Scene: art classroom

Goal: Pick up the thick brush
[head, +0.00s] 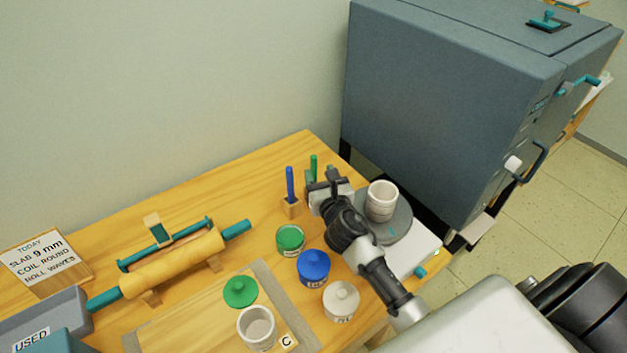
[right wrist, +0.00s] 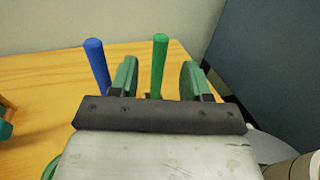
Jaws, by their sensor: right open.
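Two upright handles stand near the back of the wooden table. The blue one (head: 290,184) is in a small wooden block (head: 291,208); the green one (head: 313,166) is to its right, its base hidden by my right gripper (head: 321,179). In the right wrist view the blue handle (right wrist: 97,66) looks somewhat thicker than the green handle (right wrist: 158,66); no bristles show. My right gripper (right wrist: 159,80) is open. In that view the green handle shows between its fingers and the blue one outside them, to the left. I cannot tell any contact. My left gripper is not in view.
A banding wheel (head: 397,226) with a pale cup (head: 382,197) stands close right of my right arm. Green (head: 290,239), blue (head: 314,265) and white (head: 341,300) jars stand in front. A rolling pin (head: 170,265) lies left. A large grey kiln (head: 450,100) rises behind right.

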